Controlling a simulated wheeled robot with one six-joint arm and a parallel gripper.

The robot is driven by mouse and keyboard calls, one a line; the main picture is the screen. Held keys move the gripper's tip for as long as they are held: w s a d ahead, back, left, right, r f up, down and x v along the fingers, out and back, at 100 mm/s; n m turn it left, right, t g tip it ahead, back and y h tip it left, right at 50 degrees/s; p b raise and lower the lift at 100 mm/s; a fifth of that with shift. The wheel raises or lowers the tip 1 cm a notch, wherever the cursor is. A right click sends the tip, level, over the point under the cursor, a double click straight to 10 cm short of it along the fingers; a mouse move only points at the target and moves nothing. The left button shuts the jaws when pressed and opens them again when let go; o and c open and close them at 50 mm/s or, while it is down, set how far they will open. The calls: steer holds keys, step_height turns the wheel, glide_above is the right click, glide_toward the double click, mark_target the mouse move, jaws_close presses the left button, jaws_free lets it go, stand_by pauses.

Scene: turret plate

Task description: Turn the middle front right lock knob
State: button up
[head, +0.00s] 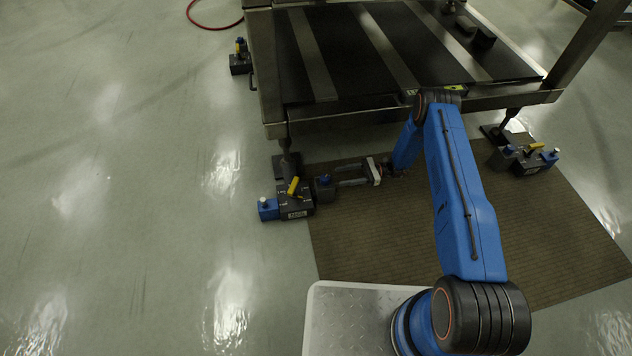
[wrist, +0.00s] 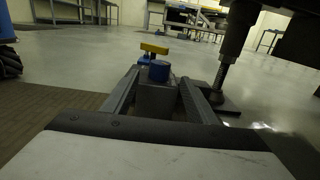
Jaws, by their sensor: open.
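A dark lock unit (head: 295,207) stands on the floor by the plate's near left foot, with a yellow handle (head: 293,186) on top. My gripper (head: 338,176) is open and low over the floor, fingers pointing left at that knob.
The plate frame (head: 350,108) stands above and behind my gripper. Its threaded foot (wrist: 221,80) is close to the right finger. Other lock units stand at the right (head: 528,160) and back left (head: 240,63). A brown mat (head: 400,240) covers the floor; bare floor at left is clear.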

mark_target(320, 180)
steer(key=x, duration=1.3)
steer(key=shift+f, duration=0.1)
steer(key=c, duration=1.1)
